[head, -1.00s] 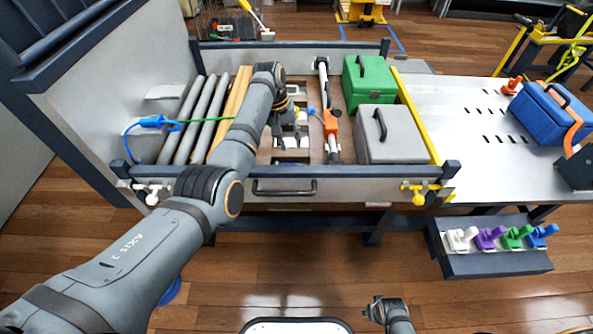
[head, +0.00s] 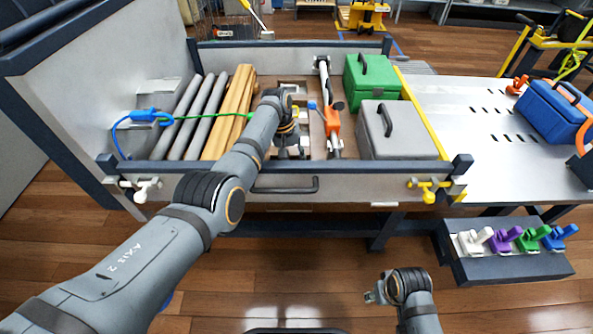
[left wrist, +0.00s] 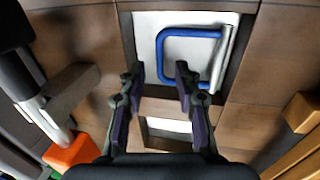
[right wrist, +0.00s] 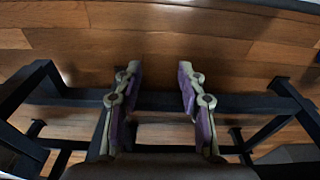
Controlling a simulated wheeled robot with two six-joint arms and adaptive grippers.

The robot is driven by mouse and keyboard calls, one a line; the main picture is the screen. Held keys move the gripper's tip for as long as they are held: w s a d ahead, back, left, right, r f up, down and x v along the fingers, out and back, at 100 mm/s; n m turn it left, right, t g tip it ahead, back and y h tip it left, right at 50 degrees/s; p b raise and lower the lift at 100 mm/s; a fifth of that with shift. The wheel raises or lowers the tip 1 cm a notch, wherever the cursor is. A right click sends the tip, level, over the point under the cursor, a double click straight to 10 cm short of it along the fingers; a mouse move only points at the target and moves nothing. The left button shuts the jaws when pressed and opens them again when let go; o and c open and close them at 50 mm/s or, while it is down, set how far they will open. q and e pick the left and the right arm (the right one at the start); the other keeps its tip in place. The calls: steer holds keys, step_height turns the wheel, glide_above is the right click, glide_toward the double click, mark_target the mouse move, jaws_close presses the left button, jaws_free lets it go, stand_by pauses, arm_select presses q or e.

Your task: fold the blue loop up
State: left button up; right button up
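The blue loop (left wrist: 190,55) shows in the left wrist view, a D-shaped bar joined to a grey rod on its right side. It appears to lie low over a white plate (left wrist: 150,28) set in the brown wooden floor of the bed. My left gripper (left wrist: 159,72) is open and empty, with its fingertips near the loop's lower left part; I cannot tell the height gap. In the head view my left gripper (head: 290,143) hangs over the bed, and the arm hides the loop. My right gripper (right wrist: 158,68) is open and empty, away from the bed over the floor.
Wooden beams (head: 232,112) and grey pipes (head: 188,118) lie left of my left gripper. An orange-handled bar (head: 331,121), a green box (head: 371,84) and a grey box (head: 398,130) stand to its right. The front rail (head: 345,180) has a black handle.

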arm_select(q)
steer(key=b+x, duration=0.2)
steer(key=x, duration=0.1)
steer(key=shift+f, duration=0.25)
steer(key=shift+r, duration=0.1)
jaws_close()
